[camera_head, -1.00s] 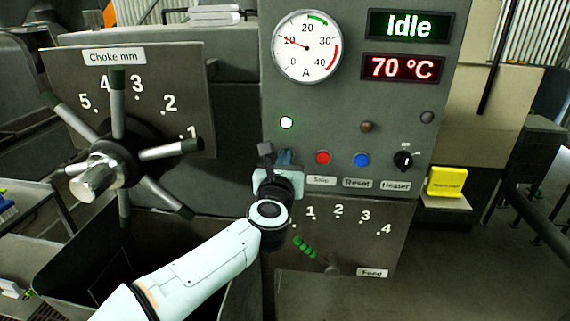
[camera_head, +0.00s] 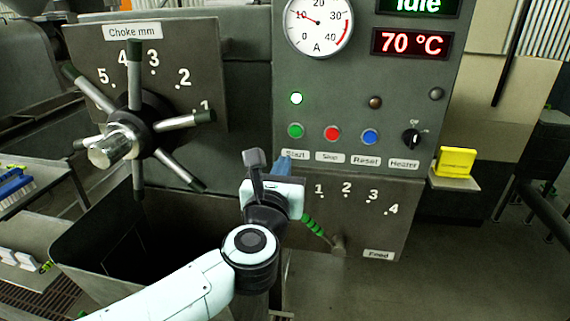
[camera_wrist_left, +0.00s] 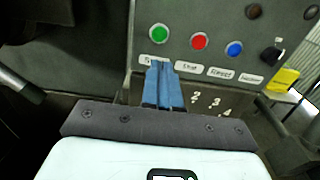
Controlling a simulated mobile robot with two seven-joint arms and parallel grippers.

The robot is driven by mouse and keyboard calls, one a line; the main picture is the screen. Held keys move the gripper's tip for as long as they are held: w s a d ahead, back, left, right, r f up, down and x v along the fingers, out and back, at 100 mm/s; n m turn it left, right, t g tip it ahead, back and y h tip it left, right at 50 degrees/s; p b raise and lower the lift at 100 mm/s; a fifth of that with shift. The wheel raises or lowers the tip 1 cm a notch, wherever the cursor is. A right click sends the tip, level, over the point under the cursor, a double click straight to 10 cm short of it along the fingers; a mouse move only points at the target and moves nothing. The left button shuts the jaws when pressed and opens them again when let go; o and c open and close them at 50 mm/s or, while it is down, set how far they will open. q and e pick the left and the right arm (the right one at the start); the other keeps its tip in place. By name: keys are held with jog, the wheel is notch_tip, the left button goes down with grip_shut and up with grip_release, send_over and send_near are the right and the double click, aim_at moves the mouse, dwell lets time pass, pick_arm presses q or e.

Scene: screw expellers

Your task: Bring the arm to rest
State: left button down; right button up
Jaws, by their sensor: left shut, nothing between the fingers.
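My left arm (camera_head: 205,285) comes in from the lower left of the head view. Its gripper (camera_head: 284,160) is in front of the control panel, below the green Start button (camera_head: 295,131). The blue fingers are together and empty. In the left wrist view the shut fingers (camera_wrist_left: 163,85) point at the panel and cover part of the Start label (camera_wrist_left: 150,62), below the green button (camera_wrist_left: 159,34). Whether they touch the panel I cannot tell. My right gripper is not in view.
The choke handwheel (camera_head: 135,140) with several spokes stands to the left. The Feed lever (camera_head: 318,231) with a green grip is close by the gripper on the right. A dark open bin (camera_head: 75,262) lies below. The ammeter (camera_head: 318,24) reads about 10; the display (camera_head: 411,43) shows 70 °C.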

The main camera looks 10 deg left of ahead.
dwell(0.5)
pick_arm(q)
jog(key=w+f+m+g+p, duration=0.1)
jog(key=w+f+m+g, duration=0.15)
jog(key=f+m, duration=0.7)
jog(key=w+f+m+g+p, duration=0.2)
jog(key=w+f, duration=0.1)
jog(key=f, duration=1.3)
jog(key=s+a+f+m+g+h+p, duration=0.1)
jog(key=s+f+m+g, duration=0.2)
jog(key=f, duration=0.6)
jog(key=s+a+f+m+g, duration=0.1)
jog(key=s+f+m, duration=0.25)
jog(key=f, duration=0.55)
jog(key=s+a+f+m+g+h+p, duration=0.15)
jog(key=s+f+m+g, duration=0.45)
jog(key=s+f, duration=0.7)
jog(key=s+d+f+m+g+p, duration=0.1)
jog(key=s+f+m+g, duration=0.1)
jog(key=s, duration=0.8)
jog(key=s+d+f+m+g+h+p, duration=0.1)
jog(key=s+f+m, duration=0.3)
jog(key=s, duration=0.6)
jog(key=shift+f+m+g, duration=0.15)
jog(key=shift+m+g, duration=0.6)
jog(key=shift+m, duration=0.45)
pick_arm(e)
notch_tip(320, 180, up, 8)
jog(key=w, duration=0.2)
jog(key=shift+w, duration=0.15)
